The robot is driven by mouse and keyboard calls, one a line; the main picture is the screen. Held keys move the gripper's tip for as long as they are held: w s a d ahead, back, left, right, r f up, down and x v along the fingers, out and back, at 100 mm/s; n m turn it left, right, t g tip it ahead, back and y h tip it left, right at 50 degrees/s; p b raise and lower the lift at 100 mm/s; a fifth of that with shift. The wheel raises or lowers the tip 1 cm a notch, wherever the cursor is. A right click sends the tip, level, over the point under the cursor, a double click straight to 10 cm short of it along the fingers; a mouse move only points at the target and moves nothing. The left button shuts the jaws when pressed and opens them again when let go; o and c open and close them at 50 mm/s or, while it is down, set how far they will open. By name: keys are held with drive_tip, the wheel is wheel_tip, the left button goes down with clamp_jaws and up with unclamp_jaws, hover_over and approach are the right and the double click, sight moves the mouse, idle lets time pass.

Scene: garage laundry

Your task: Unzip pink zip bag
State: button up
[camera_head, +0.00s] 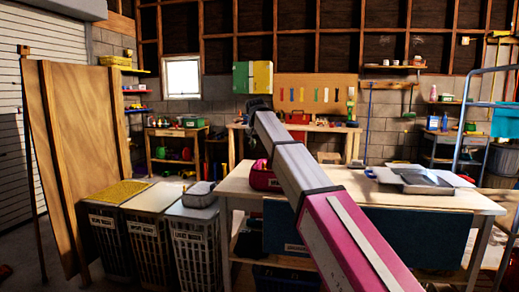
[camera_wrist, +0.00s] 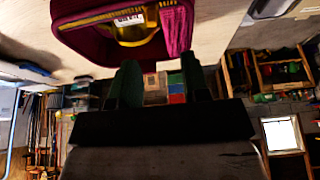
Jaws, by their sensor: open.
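The pink zip bag (camera_head: 263,178) sits on the left end of the light wooden table (camera_head: 235,185) in the head view, partly hidden by my arm. In the wrist view the bag (camera_wrist: 90,32) fills the upper middle, with a dark opening or panel, a yellow zip line, a white label, a yellow loop and a pink strap. My gripper (camera_wrist: 160,63) has two dark green fingers apart with nothing between them. The fingertips are just below the bag in the wrist picture; whether they touch it I cannot tell. In the head view the gripper's fingers are not clearly visible.
A grey tray (camera_head: 420,180) lies on the table's right part. A workbench (camera_head: 340,130) stands behind.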

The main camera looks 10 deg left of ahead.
sight(264, 163)
drive_tip(key=shift+d, duration=0.15)
drive_tip(key=x, duration=0.7)
drive_tip(key=d+x, duration=0.1)
drive_tip(key=x, duration=0.3)
idle(0.4)
